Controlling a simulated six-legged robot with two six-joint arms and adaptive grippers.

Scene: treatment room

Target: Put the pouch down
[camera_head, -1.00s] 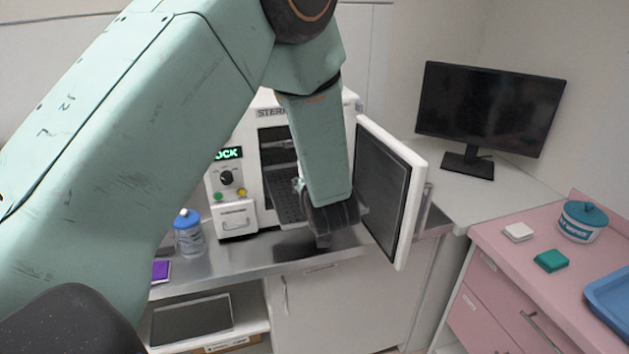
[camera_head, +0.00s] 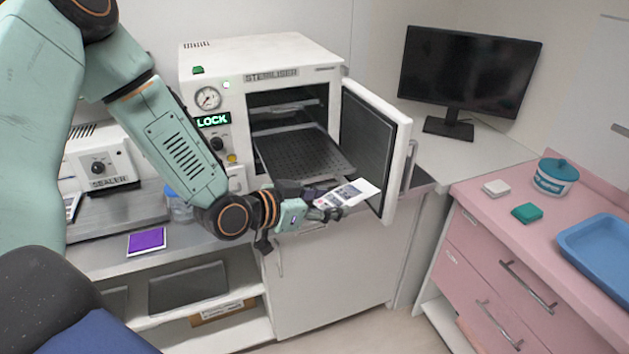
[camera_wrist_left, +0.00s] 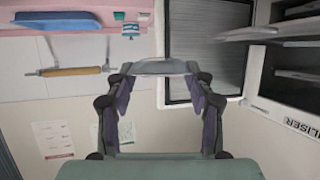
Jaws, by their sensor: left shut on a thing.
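The pouch (camera_head: 352,192) is a flat white packet with printed dark and coloured patches. My left gripper (camera_head: 325,208) is shut on one end of it and holds it in the air, in front of the steriliser's open door. In the left wrist view the pouch (camera_wrist_left: 160,67) shows nearly edge-on as a pale strip between the fingertips. The near end of the pouch is hidden by the fingers. My right gripper is in no view.
The steriliser (camera_head: 262,78) stands open, its perforated tray (camera_head: 300,155) partly out. Its door (camera_head: 375,145) swings right. A purple pad (camera_head: 146,241) lies on the steel counter. The pink cabinet at right holds a blue tray (camera_head: 600,245), a lidded tub (camera_head: 556,177) and two small blocks.

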